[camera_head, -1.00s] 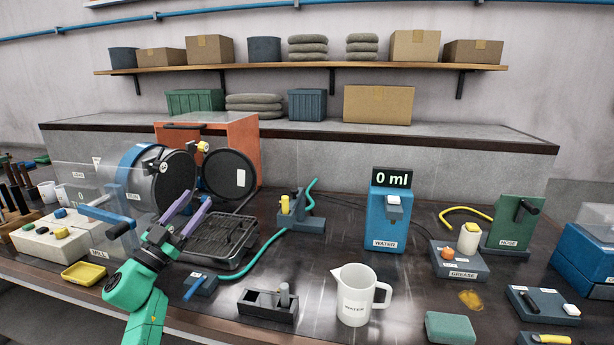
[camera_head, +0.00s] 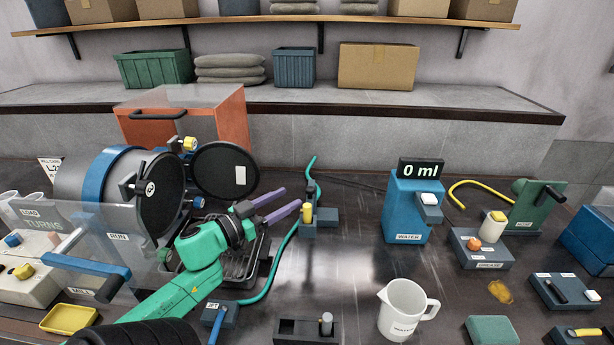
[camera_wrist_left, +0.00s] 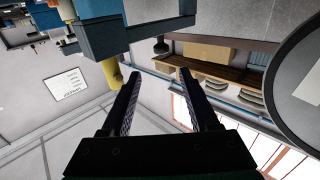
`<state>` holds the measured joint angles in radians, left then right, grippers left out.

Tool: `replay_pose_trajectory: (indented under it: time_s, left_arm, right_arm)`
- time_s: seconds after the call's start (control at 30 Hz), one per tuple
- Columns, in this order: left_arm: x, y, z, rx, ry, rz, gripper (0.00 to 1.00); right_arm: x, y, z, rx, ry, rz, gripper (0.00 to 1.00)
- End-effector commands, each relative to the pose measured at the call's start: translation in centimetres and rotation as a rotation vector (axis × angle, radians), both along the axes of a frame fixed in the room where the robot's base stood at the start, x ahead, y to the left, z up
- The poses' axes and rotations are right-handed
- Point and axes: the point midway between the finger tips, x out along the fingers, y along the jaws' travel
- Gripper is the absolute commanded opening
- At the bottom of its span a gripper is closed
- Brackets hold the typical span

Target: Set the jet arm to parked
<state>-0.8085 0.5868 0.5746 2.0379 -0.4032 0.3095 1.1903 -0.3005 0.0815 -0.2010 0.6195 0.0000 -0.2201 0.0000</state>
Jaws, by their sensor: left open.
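The jet stand (camera_head: 326,217), a grey-blue fixture with a teal hose, stands right of the mill. Its yellow upright piece (camera_head: 307,213) is close to my fingertips. My left gripper (camera_head: 291,199) is open, its purple fingers pointing right towards the stand, with nothing seen between them. In the left wrist view the yellow piece (camera_wrist_left: 111,72) shows beside the left finger's tip, outside the gap; contact cannot be told. A small box labelled JET (camera_head: 229,317) with a blue lever sits at the front. My right gripper is out of view.
The mill drum (camera_head: 95,180) and its round open lid (camera_head: 225,170) are left of the stand. A tray with a grate (camera_head: 258,262) lies under my gripper. A water dispenser (camera_head: 405,205) and jug (camera_head: 402,308) are at right. The table between stand and dispenser is clear.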

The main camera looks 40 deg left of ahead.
Motion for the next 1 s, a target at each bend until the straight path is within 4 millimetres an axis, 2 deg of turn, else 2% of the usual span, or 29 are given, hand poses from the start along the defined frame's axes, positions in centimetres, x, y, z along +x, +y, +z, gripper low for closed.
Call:
replay_pose_trajectory:
  time_s: [0.07, 0.17, 0.5, 0.6, 0.77, 1.0]
  left_arm:
    - [-0.1, -0.2, -0.5, -0.001, 0.017, -0.004, 0.61]
    - [0.9, -0.4, -0.5, -0.001, 0.016, -0.007, 0.61]
    - [8.5, -1.4, -0.2, 0.001, 0.012, -0.005, 0.61]
    - [10.2, -1.5, -0.3, 0.001, 0.014, -0.003, 0.61]
    - [11.5, -1.8, -0.4, 0.001, 0.016, -0.003, 0.61]
    - [11.6, -1.8, -0.5, 0.001, 0.017, -0.004, 0.61]
  right_arm:
    - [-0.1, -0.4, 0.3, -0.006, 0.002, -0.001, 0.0]
    - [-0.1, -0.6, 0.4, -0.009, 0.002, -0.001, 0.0]
    - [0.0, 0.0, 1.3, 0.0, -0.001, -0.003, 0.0]
    - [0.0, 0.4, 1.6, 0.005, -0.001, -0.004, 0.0]
    - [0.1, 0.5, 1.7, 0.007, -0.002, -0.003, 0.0]
    - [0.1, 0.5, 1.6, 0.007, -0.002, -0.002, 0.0]
